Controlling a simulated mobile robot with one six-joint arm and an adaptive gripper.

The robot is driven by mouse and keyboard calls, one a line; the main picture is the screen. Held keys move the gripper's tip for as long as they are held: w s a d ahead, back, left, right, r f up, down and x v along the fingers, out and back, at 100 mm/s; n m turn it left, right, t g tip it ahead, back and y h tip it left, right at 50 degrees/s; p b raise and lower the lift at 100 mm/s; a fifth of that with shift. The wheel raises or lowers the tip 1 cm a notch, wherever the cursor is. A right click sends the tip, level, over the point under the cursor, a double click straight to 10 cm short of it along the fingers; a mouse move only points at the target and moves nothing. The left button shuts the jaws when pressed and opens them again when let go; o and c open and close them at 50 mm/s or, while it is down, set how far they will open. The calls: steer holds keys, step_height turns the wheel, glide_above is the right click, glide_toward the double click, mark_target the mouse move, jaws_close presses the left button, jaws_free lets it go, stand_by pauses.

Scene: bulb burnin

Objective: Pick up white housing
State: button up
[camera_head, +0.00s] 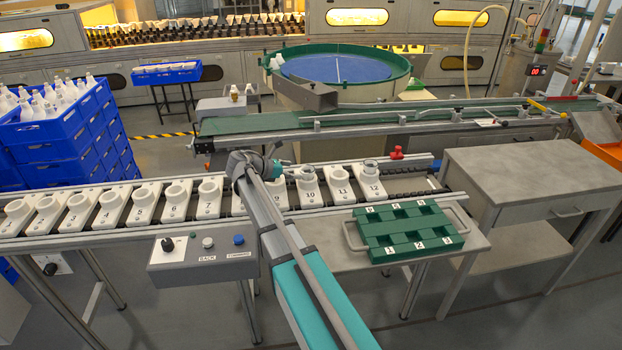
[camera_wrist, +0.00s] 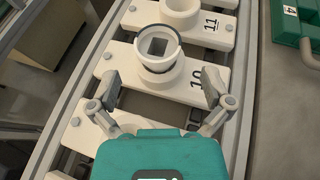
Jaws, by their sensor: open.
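A white round housing (camera_wrist: 158,64) with a grey rim and a dark square opening sits upright in the white holder numbered 10 (camera_wrist: 202,62). It also shows in the head view (camera_head: 308,170) on the rail. My gripper (camera_wrist: 161,86) is open and empty, with one finger to each side of the holder, just short of the housing in the wrist view. The fingers do not touch the housing. In the head view my arm reaches over holder 8 and my gripper (camera_head: 278,166) points toward holders 9 and 10. Holder 12 (camera_head: 373,186) also carries a grey-rimmed part.
Numbered white holders (camera_head: 110,210) line the conveyor left and right. A green tray (camera_head: 410,233) with numbered compartments lies on the grey side table at front right. A control box (camera_head: 203,257) stands before the rail. Blue crates (camera_head: 55,140) are stacked at left.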

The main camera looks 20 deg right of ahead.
mark_target(311, 171)
steer(key=shift+d, duration=0.2)
steer(key=shift+b+x, duration=1.05)
steer(key=shift+x, duration=1.55)
steer(key=shift+a, duration=0.1)
steer(key=c, duration=0.9)
